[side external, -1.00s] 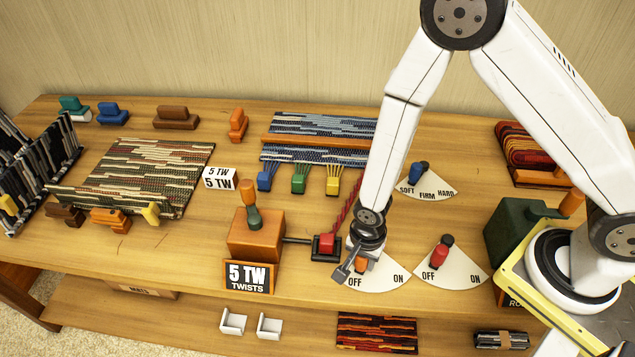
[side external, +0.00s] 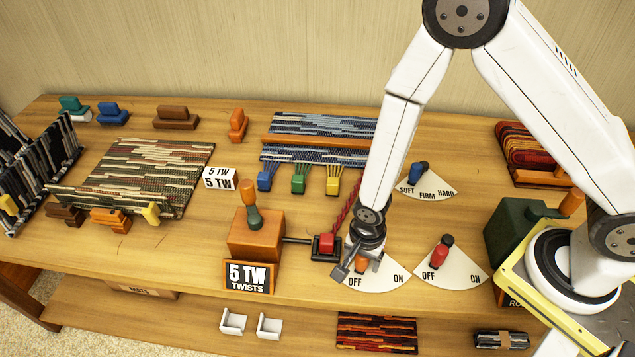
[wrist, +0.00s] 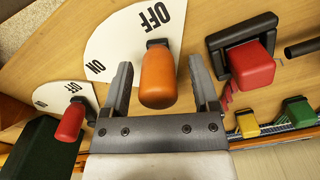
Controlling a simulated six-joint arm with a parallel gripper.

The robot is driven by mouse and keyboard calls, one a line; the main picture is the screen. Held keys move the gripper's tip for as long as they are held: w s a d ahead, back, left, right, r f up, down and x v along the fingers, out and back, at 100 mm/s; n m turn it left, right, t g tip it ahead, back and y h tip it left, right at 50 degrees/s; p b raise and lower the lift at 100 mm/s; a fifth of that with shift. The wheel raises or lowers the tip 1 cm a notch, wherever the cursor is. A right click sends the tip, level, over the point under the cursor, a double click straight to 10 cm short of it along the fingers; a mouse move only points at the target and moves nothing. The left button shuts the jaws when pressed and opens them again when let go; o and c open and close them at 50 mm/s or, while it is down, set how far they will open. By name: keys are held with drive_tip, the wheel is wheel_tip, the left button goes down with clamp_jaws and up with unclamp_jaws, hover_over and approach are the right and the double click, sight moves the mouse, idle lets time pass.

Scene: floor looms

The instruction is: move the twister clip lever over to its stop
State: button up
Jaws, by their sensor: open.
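An orange lever (wrist: 158,78) stands at the OFF end of a white fan-shaped OFF/ON dial (wrist: 118,35). In the side view the lever (side external: 361,263) is partly hidden by my gripper (side external: 352,266). In the wrist view my gripper (wrist: 160,66) is open, with one finger on each side of the orange lever and visible gaps. A red block (wrist: 250,65) sits in a black frame beside the dial, and in the side view the red block (side external: 327,243) has a twisted red cord behind it. I cannot tell which part the twister clip is.
A red lever (side external: 434,260) stands at OFF on a second dial to the right. A blue lever (side external: 416,175) stands on a SOFT/FIRM/HARD dial behind. An orange box (side external: 255,238) with a green-and-orange handle and a 5 TW TWISTS sign (side external: 249,277) is to the left.

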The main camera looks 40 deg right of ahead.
drive_tip(key=shift+r, duration=3.8)
drive_tip(key=shift+d+r, duration=0.1)
drive_tip(key=shift+w+d+r+n, duration=0.2)
drive_tip(key=shift+d+r+n, duration=0.15)
drive_tip(key=shift+r+n, duration=0.05)
drive_tip(key=s+d+r+n+t, duration=0.1)
drive_tip(key=d+r+n+t, duration=0.1)
drive_tip(key=d+r+n, duration=0.9)
drive_tip(key=shift+d+r+n+t, duration=0.3)
drive_tip(key=shift+d+n, duration=0.2)
drive_tip(key=shift+n, duration=0.2)
